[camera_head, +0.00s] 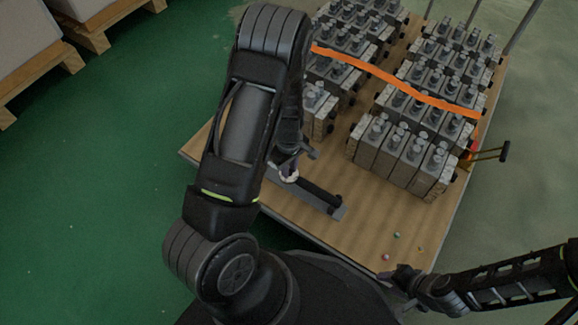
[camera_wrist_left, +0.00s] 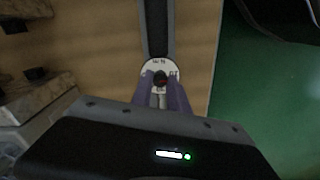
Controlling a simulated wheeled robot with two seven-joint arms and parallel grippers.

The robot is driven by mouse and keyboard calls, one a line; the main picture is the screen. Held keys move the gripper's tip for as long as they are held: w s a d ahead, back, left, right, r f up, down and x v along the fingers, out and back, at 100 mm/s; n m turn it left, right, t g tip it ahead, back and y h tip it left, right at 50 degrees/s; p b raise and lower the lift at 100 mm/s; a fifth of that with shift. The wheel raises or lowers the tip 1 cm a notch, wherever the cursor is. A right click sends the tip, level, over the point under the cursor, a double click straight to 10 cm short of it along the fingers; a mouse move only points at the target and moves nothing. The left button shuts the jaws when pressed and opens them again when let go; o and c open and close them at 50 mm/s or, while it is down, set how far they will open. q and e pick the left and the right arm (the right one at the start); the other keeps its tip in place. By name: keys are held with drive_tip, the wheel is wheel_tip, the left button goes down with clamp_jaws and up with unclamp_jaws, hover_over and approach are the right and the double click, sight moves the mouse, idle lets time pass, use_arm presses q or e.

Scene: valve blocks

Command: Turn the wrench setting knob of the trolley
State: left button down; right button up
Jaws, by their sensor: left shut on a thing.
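The trolley (camera_head: 359,237) has a flat wooden top. A dark grey wrench device (camera_head: 322,196) lies on it near the front edge, and its bar (camera_wrist_left: 157,30) shows in the left wrist view. The setting knob is a small dark knob on a white round dial (camera_wrist_left: 151,66) with markings; the dial (camera_head: 289,179) also shows in the head view. My left gripper (camera_wrist_left: 163,92) is shut on the knob with its purple-grey fingers, partly hiding the dial. My right gripper (camera_head: 397,276) is near the trolley's front right corner, away from the wrench; its fingers are too small and dark to read.
Several metal valve blocks (camera_head: 405,157) stand in rows on the trolley, with an orange strap (camera_head: 385,77) across them. A dark-handled bar (camera_head: 490,154) juts out at the right edge. Small balls (camera_head: 397,235) lie near the front. Pallets with boxes (camera_head: 22,50) stand at upper left.

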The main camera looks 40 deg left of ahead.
use_arm(q)
drive_tip(key=m, duration=0.3)
drive_tip(key=shift+m+p, duration=0.35)
drive_tip(key=shift+m, duration=0.05)
drive_tip(key=m, duration=0.4)
drive_tip(key=shift+m+p, duration=0.3)
drive_tip(key=m, duration=0.4)
drive_tip(key=shift+m, duration=2.1)
drive_tip(key=c, duration=1.3)
unclamp_jaws()
